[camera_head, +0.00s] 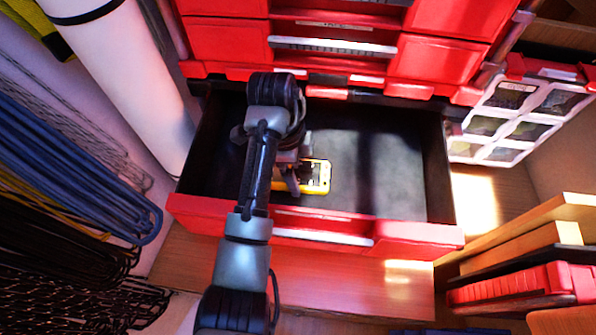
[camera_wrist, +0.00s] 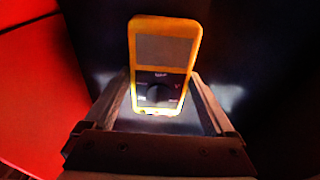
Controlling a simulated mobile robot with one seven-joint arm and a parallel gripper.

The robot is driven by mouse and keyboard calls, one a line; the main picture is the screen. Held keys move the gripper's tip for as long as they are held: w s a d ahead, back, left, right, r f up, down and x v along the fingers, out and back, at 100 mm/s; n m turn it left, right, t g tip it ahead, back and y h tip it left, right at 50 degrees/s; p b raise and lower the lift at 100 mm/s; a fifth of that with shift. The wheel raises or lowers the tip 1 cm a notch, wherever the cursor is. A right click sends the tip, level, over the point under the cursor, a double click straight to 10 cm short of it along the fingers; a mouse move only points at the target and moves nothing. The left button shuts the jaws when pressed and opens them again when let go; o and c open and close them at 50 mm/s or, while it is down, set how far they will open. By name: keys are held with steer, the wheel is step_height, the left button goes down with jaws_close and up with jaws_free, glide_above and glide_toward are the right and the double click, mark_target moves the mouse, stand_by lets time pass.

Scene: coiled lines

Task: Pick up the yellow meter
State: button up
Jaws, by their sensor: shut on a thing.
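The yellow meter (camera_head: 317,177) is inside the open red drawer (camera_head: 418,233), left of its middle. In the wrist view the meter (camera_wrist: 166,49) shows a yellow frame, a grey screen and a dark dial, with its face toward the camera. My gripper (camera_wrist: 160,103) is shut on the lower part of the meter, one finger on each side. In the head view my gripper (camera_head: 291,180) is partly hidden by my arm, which also covers the meter's left part. I cannot tell whether the meter touches the drawer floor.
The red cabinet (camera_head: 225,45) rises behind the drawer. The right part of the drawer floor (camera_head: 385,165) is bare. A white roll (camera_head: 130,75) and coiled lines (camera_head: 80,170) are at left. A compartment case (camera_head: 515,120) and boards (camera_head: 530,235) are at right.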

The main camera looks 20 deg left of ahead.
mark_target(297, 172)
step_height(297, 172, up, 9)
steer(key=p, duration=0.3)
steer(key=shift+f, duration=0.15)
steer(key=shift+r+p, duration=0.75)
steer(key=shift+p, duration=0.25)
